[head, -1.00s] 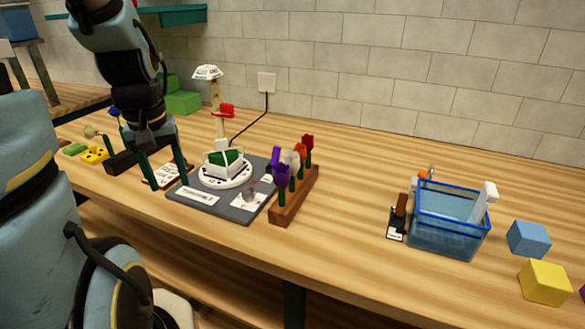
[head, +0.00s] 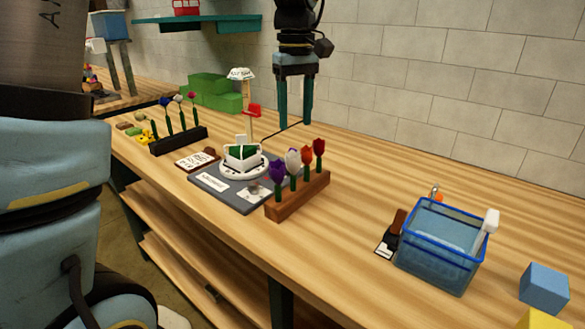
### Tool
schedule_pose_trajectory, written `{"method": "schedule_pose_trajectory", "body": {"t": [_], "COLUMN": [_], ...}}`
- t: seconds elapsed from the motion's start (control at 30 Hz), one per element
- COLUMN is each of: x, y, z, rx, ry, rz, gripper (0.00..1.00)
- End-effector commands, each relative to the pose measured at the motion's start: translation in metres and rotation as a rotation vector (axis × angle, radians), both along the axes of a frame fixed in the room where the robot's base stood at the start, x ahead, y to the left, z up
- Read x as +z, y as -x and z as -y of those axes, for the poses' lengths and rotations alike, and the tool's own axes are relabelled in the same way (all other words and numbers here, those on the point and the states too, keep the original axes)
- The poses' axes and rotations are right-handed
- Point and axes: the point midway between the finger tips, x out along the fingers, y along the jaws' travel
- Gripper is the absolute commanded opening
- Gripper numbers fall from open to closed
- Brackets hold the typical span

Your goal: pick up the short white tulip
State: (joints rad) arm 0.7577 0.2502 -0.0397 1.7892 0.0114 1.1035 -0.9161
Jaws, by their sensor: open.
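A white tulip (head: 292,161) stands upright in the brown wooden rack (head: 298,199), between a purple tulip (head: 277,173) and an orange tulip (head: 306,160). A red tulip (head: 319,148) stands at the rack's far right end. The white tulip's lower stem is partly hidden. My gripper (head: 295,122) is open and empty, fingers pointing down. In the picture its fingertips are above the rack's flowers, apart from them; its depth relative to them is hard to tell.
A grey mat (head: 205,190) with a white round stand and basket lies left of the rack. A black rack (head: 178,140) of thin-stemmed flowers stands further left. A blue bin (head: 437,260) and a blue block (head: 544,288) are at right. Counter between rack and bin is clear.

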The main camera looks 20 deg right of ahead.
Motion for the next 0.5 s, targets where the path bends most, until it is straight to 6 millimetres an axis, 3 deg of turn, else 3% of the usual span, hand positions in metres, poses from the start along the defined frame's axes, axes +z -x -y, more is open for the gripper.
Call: {"method": "schedule_pose_trajectory", "body": {"t": [0.2, 0.5], "x": [-0.033, -0.057], "y": [0.000, -0.003], "z": [-0.001, -0.003], "rx": [0.000, 0.000], "ry": [-0.003, -0.003], "rz": [-0.002, -0.003], "gripper": [0.55, 0.55]}}
